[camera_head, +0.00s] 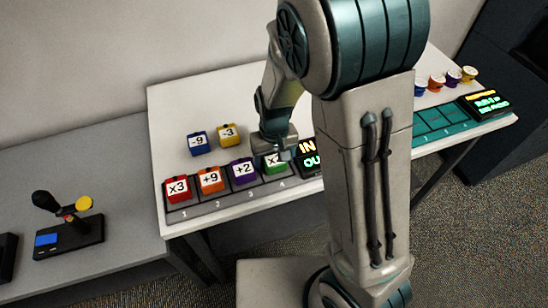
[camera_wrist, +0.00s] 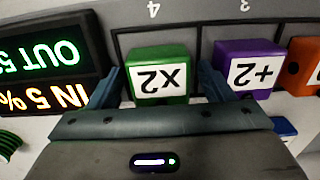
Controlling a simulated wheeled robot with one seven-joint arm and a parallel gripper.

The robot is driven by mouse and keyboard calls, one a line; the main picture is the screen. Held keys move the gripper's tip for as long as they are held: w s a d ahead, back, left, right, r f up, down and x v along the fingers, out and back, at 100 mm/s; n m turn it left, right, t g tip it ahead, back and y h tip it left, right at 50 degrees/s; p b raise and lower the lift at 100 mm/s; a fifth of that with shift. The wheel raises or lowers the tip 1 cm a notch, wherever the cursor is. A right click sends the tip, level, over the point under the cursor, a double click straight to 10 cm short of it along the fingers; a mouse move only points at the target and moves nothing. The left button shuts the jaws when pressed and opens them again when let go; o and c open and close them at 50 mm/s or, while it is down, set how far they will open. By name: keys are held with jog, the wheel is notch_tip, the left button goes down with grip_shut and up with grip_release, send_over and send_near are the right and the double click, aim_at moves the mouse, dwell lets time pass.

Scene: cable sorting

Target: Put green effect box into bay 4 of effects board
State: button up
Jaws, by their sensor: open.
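The green effect box (camera_head: 274,164), labelled x2, sits in the bay marked 4 of the effects board (camera_head: 232,200). In the wrist view the green box (camera_wrist: 160,72) stands upright under the number 4. My gripper (camera_wrist: 159,88) is open, with one finger on each side of the green box and a narrow gap showing at each side. In the head view my gripper (camera_head: 276,150) is over the box and hides its top part.
Red (camera_head: 178,190), orange (camera_head: 210,180) and purple (camera_head: 243,172) boxes fill bays 1 to 3. A blue box (camera_head: 199,142) and a yellow box (camera_head: 229,134) stand behind the board. A lit display (camera_head: 310,153) stands right of bay 4.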

aim_at(274, 158)
notch_tip(274, 158, up, 12)
jog(key=s+d+r+m+t, duration=0.1)
jog(key=s+d+r, duration=0.2)
jog(key=s+d, duration=0.3)
jog(key=s+d+r+m+t, duration=0.2)
jog(key=s+d+r, duration=0.1)
jog(key=s+d, duration=0.3)
jog(key=shift+s, duration=0.4)
jog(key=shift+a, duration=0.1)
dwell(0.9)
